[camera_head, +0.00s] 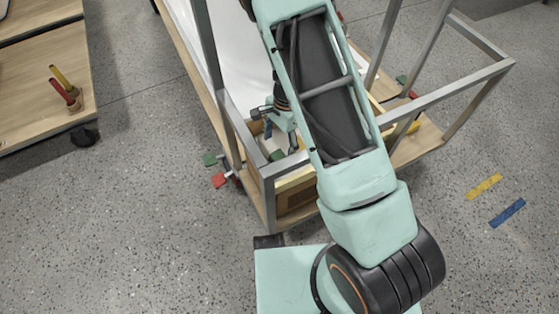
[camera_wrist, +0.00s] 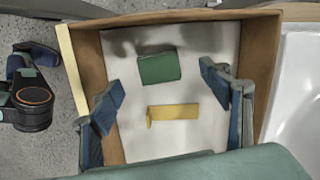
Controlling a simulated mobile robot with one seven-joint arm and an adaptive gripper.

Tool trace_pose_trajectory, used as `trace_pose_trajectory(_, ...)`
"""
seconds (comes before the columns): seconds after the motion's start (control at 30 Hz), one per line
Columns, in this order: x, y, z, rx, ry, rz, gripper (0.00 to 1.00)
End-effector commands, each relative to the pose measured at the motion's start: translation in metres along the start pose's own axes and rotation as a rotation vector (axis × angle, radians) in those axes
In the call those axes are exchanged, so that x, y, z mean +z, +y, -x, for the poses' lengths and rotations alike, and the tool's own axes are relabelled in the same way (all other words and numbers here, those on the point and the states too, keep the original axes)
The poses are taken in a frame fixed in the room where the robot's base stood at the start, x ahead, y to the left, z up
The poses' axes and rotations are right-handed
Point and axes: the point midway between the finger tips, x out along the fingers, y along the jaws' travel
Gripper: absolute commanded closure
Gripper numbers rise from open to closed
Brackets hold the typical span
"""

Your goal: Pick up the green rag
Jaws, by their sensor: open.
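The green rag (camera_wrist: 159,67) is a folded, flat rectangle lying on the pale floor of an open-topped box (camera_wrist: 89,47) in the wrist view. Nothing is between the fingers' grip. In the head view my gripper (camera_head: 279,122) is over the box (camera_head: 293,181), largely covered by my arm. A small green patch shows inside there.
The box walls stand close around the fingers. A white tub shell (camera_wrist: 299,95) is right of the box. Grey metal frame posts (camera_head: 203,55) rise around the cart. A wooden table (camera_head: 40,110) with red and yellow handles stands left.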

Motion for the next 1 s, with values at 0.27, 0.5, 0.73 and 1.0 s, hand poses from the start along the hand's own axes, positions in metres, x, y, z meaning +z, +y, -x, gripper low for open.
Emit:
trace_pose_trajectory(0.27, -0.003, 0.002, -0.029, 0.001, 0.001, 0.001, 0.29)
trace_pose_trajectory(0.5, -0.008, 0.004, -0.065, 0.002, 0.001, 0.002, 0.29)
trace_pose_trajectory(0.73, -0.008, 0.004, -0.07, 0.0, 0.001, 0.004, 0.29)
trace_pose_trajectory(1.0, -0.008, 0.004, -0.07, 0.0, 0.001, 0.003, 0.51)
